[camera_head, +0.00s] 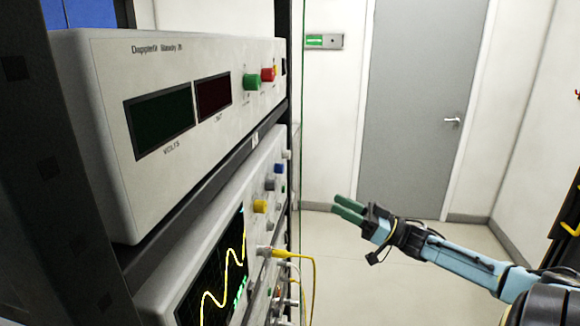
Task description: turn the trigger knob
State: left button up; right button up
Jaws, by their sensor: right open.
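My right gripper (337,205) comes in from the right on a light blue arm. Its two green fingers point left and are slightly apart, with nothing between them. It hangs in free air to the right of the rack, touching nothing. The oscilloscope (170,285) sits on the lower shelf at the left, its screen showing a yellow wave. Its front has a yellow knob (260,206), a grey knob (269,184), a blue knob (279,168) and a pale knob (287,154). I cannot read which one is the trigger knob. My left gripper is out of view.
A white power supply (110,150) with two dark displays, a green knob (251,81) and a red knob (268,74) stands above the oscilloscope. A yellow cable (312,275) loops out from the oscilloscope's front. The floor towards the grey door (415,110) is clear.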

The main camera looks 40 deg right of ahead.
aim_at(279, 169)
jog(key=w+a+r+n+y+p, duration=0.1)
jog(key=w+a+r+p, duration=0.1)
jog(key=w+a+r, duration=0.6)
jog(key=shift+w+a+g+y+p, duration=0.2)
jog(key=shift+w+g+y+p, duration=0.15)
jog(key=shift+w, duration=0.55)
jog(key=shift+f, duration=0.1)
grip_shut()
